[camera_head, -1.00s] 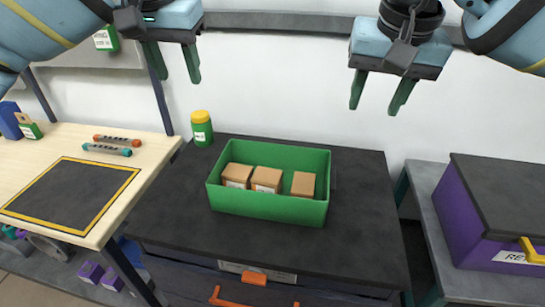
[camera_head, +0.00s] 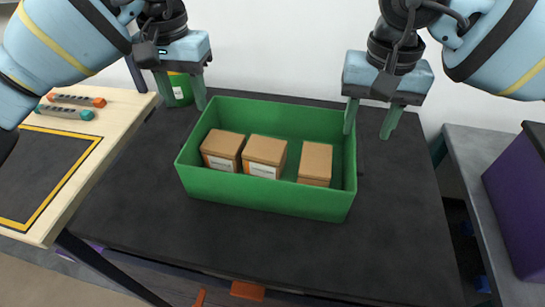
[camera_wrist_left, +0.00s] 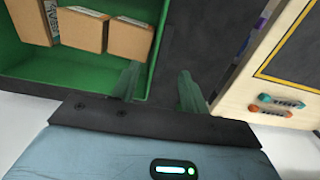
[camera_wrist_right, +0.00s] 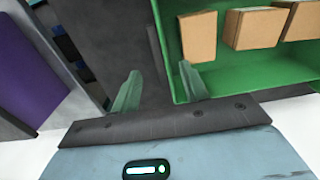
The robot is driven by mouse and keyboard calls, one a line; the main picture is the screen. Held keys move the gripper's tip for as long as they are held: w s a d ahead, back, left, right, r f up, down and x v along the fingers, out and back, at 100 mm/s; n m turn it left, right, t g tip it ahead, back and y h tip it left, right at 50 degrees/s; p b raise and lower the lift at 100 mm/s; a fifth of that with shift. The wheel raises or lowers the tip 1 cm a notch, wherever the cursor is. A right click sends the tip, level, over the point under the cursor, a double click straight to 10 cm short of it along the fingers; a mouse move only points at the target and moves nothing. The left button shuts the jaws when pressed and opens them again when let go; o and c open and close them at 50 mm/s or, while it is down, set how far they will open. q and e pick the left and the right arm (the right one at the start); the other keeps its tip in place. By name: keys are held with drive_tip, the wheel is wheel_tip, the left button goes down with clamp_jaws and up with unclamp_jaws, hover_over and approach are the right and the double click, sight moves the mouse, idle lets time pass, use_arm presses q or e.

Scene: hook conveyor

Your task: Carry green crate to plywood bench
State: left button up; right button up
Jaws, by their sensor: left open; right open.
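The green crate (camera_head: 265,195) stands on a dark worktop and holds three brown boxes (camera_head: 265,152). The plywood bench (camera_head: 125,115) is at the left, with a yellow-edged dark mat on it. My left gripper (camera_head: 182,102) is open at the crate's far left corner. In the left wrist view its fingers (camera_wrist_left: 160,88) appear on either side of the crate's end wall. My right gripper (camera_head: 370,128) is open at the right end. In the right wrist view its fingers (camera_wrist_right: 160,88) also appear either side of the wall. I cannot tell whether they touch it.
A green jar (camera_head: 179,90) stands behind my left gripper, partly hidden. Two small orange-and-teal tools (camera_head: 66,112) lie on the bench's far part. A purple bin (camera_head: 518,200) stands on a grey surface at the right. The dark worktop (camera_head: 270,240) is clear in front of the crate.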

sight(193, 127)
use_arm(q)
drive_tip(key=shift+w+f, duration=0.1)
drive_tip(key=shift+f, duration=3.7)
use_arm(e)
drive_tip(key=shift+w+f, duration=0.15)
drive_tip(key=shift+f, duration=3.65)
use_arm(q)
drive_tip(key=shift+c, duration=0.5)
use_arm(e)
drive_tip(key=shift+c, duration=0.5)
use_arm(q)
clamp_jaws()
use_arm(e)
clamp_jaws()
